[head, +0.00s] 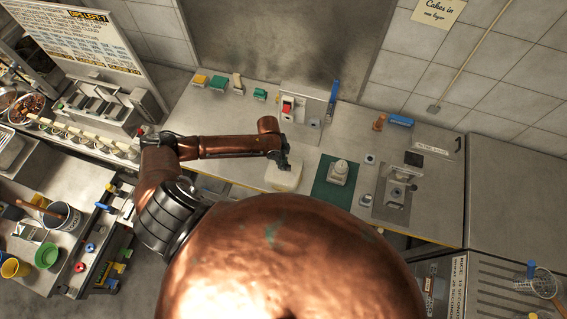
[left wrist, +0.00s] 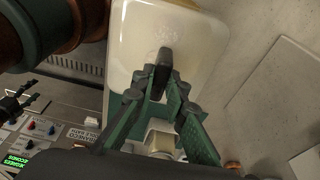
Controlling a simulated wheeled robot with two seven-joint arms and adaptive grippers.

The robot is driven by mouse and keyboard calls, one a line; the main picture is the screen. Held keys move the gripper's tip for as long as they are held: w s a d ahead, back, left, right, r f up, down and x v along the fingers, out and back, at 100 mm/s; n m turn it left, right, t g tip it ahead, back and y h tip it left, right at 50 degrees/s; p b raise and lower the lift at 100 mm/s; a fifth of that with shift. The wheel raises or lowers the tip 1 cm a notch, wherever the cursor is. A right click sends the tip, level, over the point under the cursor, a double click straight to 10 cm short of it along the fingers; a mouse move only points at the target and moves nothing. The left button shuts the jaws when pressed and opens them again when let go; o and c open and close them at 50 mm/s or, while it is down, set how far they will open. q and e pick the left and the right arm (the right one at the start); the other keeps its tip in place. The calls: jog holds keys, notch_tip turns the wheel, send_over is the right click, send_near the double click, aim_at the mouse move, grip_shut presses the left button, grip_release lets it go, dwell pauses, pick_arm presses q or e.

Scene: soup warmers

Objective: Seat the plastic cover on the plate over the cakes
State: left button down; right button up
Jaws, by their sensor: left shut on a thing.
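The plastic cover (head: 285,178) is a pale, cloudy box with rounded corners. My left gripper (head: 283,164) is shut on it from above, left of the green mat (head: 322,193). In the left wrist view the cover (left wrist: 150,30) fills the upper middle, and the fingertips (left wrist: 164,72) close at its top; the exact grip point is hard to see. I cannot tell whether the cover touches the counter. A pale stacked item (head: 339,172), seemingly the plate with cakes, sits on the mat, right of the cover. My right gripper is not in view.
A metal device with a red part (head: 287,107) stands behind the cover. A machine on a dark plate (head: 393,192) stands right of the mat. Small coloured items (head: 218,83) line the back left. Steel counter (head: 235,115) is bare behind my left forearm.

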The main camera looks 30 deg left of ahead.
pick_arm(q)
jog(key=shift+f, duration=0.15)
dwell(0.7)
jog(key=c, duration=1.8)
grip_release()
jog(key=shift+c, duration=0.2)
jog(key=shift+o, duration=0.5)
jog(key=o, duration=0.4)
jog(key=shift+o, duration=0.2)
jog(key=shift+p+v, duration=1.15)
jog(key=shift+p, duration=0.15)
jog(key=shift+v, duration=2.3)
